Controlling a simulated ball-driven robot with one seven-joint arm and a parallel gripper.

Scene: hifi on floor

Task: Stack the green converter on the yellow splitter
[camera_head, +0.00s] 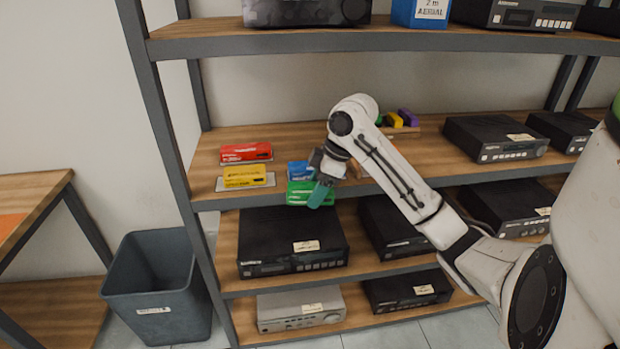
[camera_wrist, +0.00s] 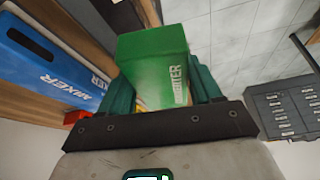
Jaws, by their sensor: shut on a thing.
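The green converter (camera_head: 300,193) is a green box with white lettering, held at the front edge of the middle shelf. My gripper (camera_head: 323,185) is shut on it. In the wrist view the green converter (camera_wrist: 153,68) sits between the two dark green fingers of my gripper (camera_wrist: 160,92). The yellow splitter (camera_head: 244,176) lies on the middle shelf, left of the converter and apart from it, on a pale base. I cannot tell from the wrist view whether the converter touches the shelf.
A blue mixer (camera_head: 300,170) stands right behind the converter; it is large in the wrist view (camera_wrist: 50,62). A red box (camera_head: 246,152) lies behind the yellow splitter. Black devices (camera_head: 292,243) fill the shelf below. A grey bin (camera_head: 150,290) stands left of the rack. An upper shelf (camera_head: 350,42) hangs above.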

